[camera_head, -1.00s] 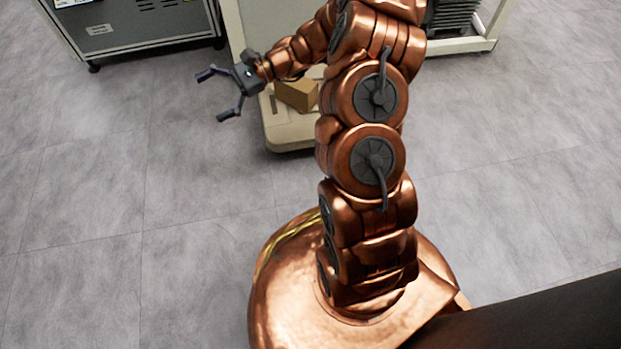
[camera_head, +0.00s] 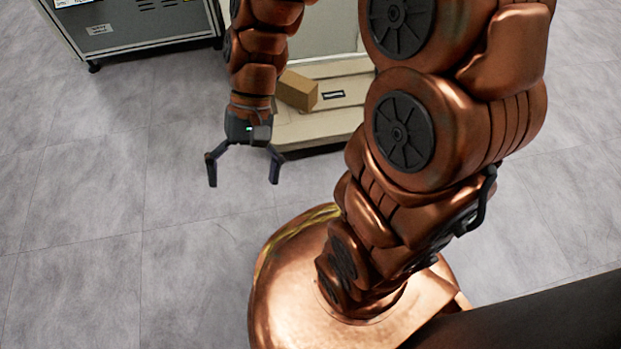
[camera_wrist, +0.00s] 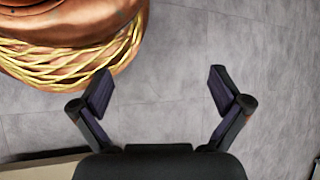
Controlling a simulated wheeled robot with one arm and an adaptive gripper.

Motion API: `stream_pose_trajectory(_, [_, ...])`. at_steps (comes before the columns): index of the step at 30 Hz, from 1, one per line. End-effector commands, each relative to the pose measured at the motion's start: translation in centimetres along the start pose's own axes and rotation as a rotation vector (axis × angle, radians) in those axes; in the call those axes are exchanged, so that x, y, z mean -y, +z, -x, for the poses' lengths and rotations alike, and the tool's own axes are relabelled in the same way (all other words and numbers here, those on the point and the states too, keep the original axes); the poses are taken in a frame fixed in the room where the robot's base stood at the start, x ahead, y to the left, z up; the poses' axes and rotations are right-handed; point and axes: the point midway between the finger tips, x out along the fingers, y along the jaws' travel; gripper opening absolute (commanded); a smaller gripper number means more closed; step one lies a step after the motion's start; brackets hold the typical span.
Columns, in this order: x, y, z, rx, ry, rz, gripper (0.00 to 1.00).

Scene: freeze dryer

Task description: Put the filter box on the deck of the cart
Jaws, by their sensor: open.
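A brown cardboard box (camera_head: 298,90), which looks like the filter box, rests on a low cream platform (camera_head: 315,128) in the head view. The platform looks like the deck of a cart, but my arm hides part of it. My gripper (camera_head: 243,180) is open and empty, pointing down in front of the platform's left side, apart from the box. In the wrist view the two spread fingers of my gripper (camera_wrist: 160,85) have only bare floor between them. The box is not in the wrist view.
A grey cabinet (camera_head: 140,30) on feet stands at the upper left. A pale upright panel (camera_head: 335,30) rises behind the box. A small dark mark (camera_head: 333,95) lies beside the box on the platform. Grey tiled floor (camera_head: 100,200) is clear at left and front.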

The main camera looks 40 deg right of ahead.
Motion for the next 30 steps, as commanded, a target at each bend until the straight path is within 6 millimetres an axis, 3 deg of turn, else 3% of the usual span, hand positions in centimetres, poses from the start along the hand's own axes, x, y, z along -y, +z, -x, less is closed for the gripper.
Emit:
stream_pose_trajectory(7, [-4.8, 3.2, 0.1, -0.12, 0.229, 0.113, 0.99])
stream_pose_trajectory(15, [-9.2, 5.2, 1.0, -0.215, 0.413, 0.189, 0.99])
stream_pose_trajectory(21, [-10.2, 5.6, 1.4, -0.24, 0.456, 0.207, 0.99])
stream_pose_trajectory(30, [-10.2, 5.6, 1.5, -0.24, 0.457, 0.207, 0.99])
